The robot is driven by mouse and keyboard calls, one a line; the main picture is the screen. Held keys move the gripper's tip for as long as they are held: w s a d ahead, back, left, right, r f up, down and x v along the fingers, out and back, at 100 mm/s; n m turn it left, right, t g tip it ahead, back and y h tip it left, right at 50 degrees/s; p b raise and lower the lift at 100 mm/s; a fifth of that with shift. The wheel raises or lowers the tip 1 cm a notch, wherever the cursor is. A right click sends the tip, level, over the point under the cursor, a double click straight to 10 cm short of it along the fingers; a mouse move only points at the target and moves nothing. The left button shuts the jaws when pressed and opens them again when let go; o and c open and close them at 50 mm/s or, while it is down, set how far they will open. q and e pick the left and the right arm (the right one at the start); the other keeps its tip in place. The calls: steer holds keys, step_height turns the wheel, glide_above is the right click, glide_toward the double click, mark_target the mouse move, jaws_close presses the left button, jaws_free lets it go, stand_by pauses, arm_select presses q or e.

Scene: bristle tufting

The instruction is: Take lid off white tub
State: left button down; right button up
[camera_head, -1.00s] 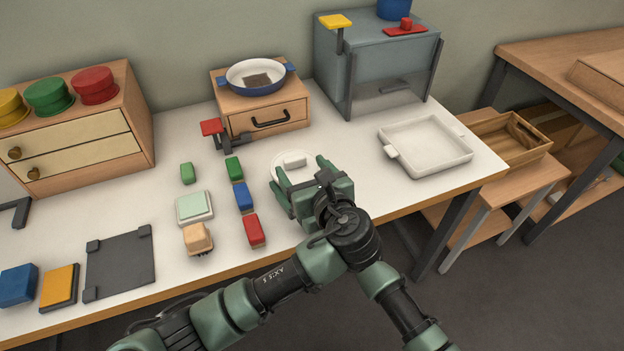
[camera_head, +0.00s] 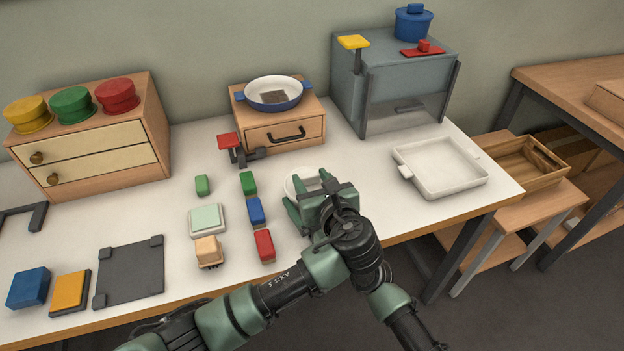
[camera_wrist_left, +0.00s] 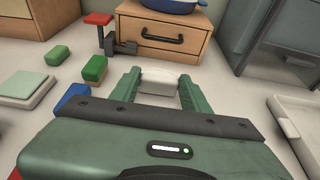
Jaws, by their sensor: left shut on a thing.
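The tub's body is hidden, so I cannot tell whether the lid is raised. My right gripper is not in view.
Red, blue and green blocks (camera_head: 257,211) stand just left of the gripper. A red-topped clamp (camera_head: 229,141) and a wooden drawer box (camera_head: 279,132) with a blue pan (camera_head: 274,105) are behind. A white tray (camera_head: 440,190) lies to the right, with bare table between.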

arm_select(q)
steer(key=shift+r, duration=0.2)
stand_by(0.6)
steer(key=shift+r, duration=0.95)
steer(key=shift+r, duration=2)
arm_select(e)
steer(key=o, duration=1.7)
arm_select(q)
steer(key=shift+f, duration=0.15)
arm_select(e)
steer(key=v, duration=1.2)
